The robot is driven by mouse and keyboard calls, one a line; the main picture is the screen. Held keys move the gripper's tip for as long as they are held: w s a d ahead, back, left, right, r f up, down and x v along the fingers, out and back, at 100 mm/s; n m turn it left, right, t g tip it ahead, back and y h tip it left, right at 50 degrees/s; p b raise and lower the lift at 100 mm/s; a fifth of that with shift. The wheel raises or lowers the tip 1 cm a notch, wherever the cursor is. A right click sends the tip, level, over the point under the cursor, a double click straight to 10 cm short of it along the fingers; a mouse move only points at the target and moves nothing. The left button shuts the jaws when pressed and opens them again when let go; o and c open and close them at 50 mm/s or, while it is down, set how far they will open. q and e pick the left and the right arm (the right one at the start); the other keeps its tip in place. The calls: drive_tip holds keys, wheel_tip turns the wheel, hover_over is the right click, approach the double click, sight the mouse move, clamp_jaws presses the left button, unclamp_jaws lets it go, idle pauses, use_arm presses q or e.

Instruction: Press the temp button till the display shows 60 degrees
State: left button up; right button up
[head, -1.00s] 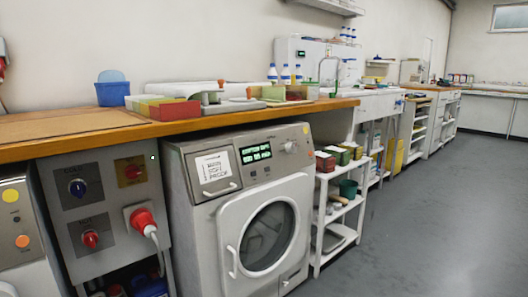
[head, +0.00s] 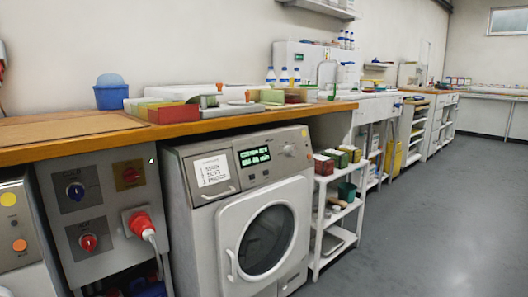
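The washing machine (head: 240,215) stands under the wooden counter in the middle of the head view. Its green-lit display (head: 254,156) sits on the top panel, and the text is too small to read. A knob and small controls (head: 289,150) are to the right of the display; I cannot tell which one is the temp button. A white label (head: 211,170) with handwritten lines is on the drawer to the left of the display. The round door (head: 266,238) is shut. Neither of my grippers is in view.
A grey switch panel (head: 105,205) with knobs and a red plug (head: 141,222) stands left of the machine. The wooden counter (head: 80,145) above it holds trays and a blue tub (head: 111,93). A white shelf trolley (head: 338,215) stands right. The grey floor (head: 430,230) is clear.

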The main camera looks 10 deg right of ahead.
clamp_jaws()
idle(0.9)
